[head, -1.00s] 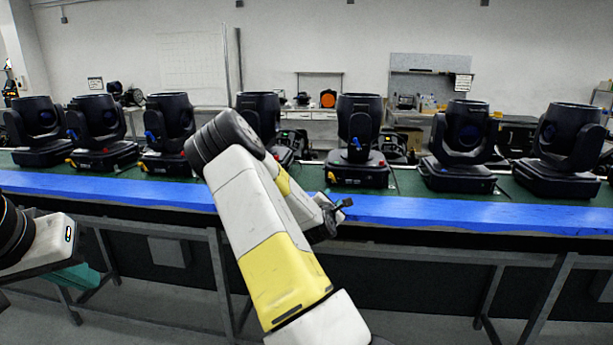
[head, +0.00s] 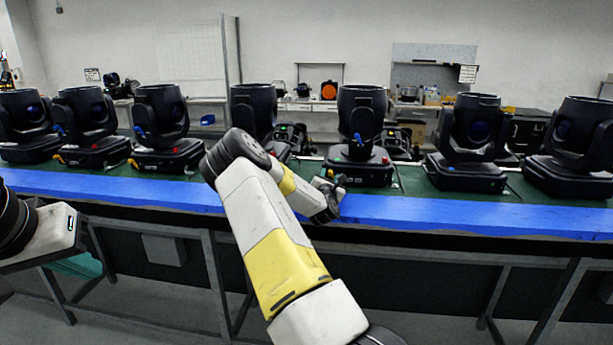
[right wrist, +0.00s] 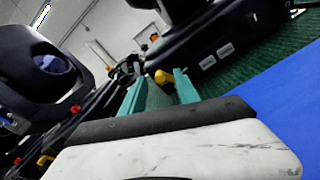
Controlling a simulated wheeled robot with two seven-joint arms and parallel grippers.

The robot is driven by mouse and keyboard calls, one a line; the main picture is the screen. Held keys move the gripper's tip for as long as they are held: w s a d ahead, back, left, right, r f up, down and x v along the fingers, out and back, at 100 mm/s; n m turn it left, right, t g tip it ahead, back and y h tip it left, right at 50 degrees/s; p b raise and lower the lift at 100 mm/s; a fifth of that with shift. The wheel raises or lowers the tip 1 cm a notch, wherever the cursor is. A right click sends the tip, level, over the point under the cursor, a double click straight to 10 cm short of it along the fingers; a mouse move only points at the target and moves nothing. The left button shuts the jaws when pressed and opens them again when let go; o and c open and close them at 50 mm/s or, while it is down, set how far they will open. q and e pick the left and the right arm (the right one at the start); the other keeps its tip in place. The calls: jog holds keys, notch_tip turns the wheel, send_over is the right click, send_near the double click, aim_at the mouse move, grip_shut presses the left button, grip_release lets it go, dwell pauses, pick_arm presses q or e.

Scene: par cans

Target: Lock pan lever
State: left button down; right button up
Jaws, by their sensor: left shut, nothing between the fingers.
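Contact cannot be told. My left gripper (head: 78,264) is shut and empty, low at the left, partly hidden by its own arm.
Several similar lights stand in a row, including one to the left (head: 163,130) and one to the right (head: 470,140). The table (head: 440,215) has a blue front edge and green top. A dark light (right wrist: 45,75) shows left in the right wrist view.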

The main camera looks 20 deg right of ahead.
jog(key=shift+w+d, duration=0.3)
jog(key=shift+w, duration=0.25)
grip_shut()
